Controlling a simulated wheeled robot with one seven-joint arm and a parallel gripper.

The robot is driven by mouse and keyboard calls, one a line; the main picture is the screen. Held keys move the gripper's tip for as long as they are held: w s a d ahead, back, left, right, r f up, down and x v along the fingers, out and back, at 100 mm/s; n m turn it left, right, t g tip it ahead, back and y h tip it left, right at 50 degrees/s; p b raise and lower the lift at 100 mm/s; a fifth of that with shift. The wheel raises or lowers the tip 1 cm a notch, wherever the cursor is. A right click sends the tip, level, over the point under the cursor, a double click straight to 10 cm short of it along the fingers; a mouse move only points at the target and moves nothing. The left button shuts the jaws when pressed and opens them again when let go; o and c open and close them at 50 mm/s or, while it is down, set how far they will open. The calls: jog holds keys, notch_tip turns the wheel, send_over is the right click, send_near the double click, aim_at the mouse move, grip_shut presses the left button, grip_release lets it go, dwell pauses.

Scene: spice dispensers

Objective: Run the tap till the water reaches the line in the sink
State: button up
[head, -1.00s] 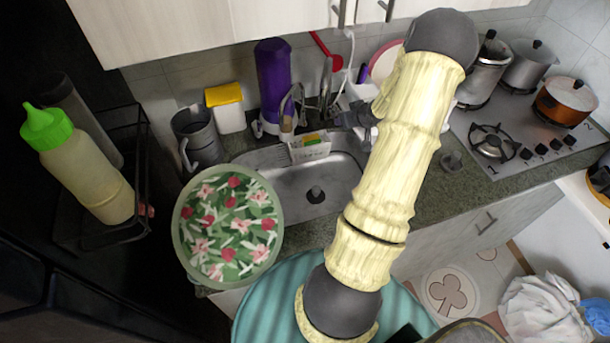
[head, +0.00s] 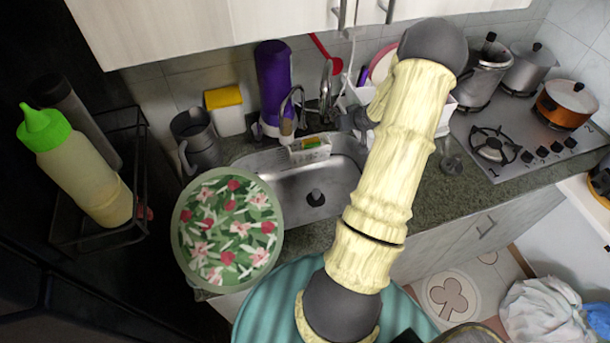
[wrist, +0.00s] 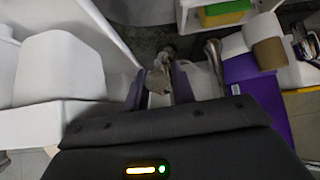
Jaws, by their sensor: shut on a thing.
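The chrome tap (head: 328,82) stands at the back of the metal sink (head: 290,185). A curved chrome spout (head: 287,100) shows left of it. My gripper (head: 343,124) is at the tap's right side, partly hidden by my arm. In the wrist view my gripper (wrist: 160,92) is shut on a metal tap part (wrist: 160,78), which sits between its two fingers. A chrome tube (wrist: 214,62) rises just right of the fingers. The sink's drain (head: 315,197) shows, and I can make out neither water nor a line in the basin.
A white caddy with a sponge (head: 310,148) sits at the sink's back edge. A purple bottle (head: 273,80), grey jug (head: 196,140) and yellow-topped container (head: 225,108) stand left. A floral plate (head: 228,230) covers the front left. The stove (head: 530,130) is right.

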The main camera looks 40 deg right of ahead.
jog(key=shift+w+d+r+p, duration=0.1)
jog(key=shift+w+r+p, duration=0.15)
jog(key=shift+r+p, duration=0.8)
jog(key=shift+w+d+r+p, duration=0.1)
jog(key=shift+w+r+p, duration=0.1)
jog(key=shift+r+p, duration=0.3)
jog(key=shift+w+r+p, duration=0.2)
jog(key=shift+r+p, duration=0.2)
jog(key=shift+p, duration=0.2)
jog(key=shift+s+f, duration=0.1)
jog(key=shift+f, duration=0.05)
dwell(5.7)
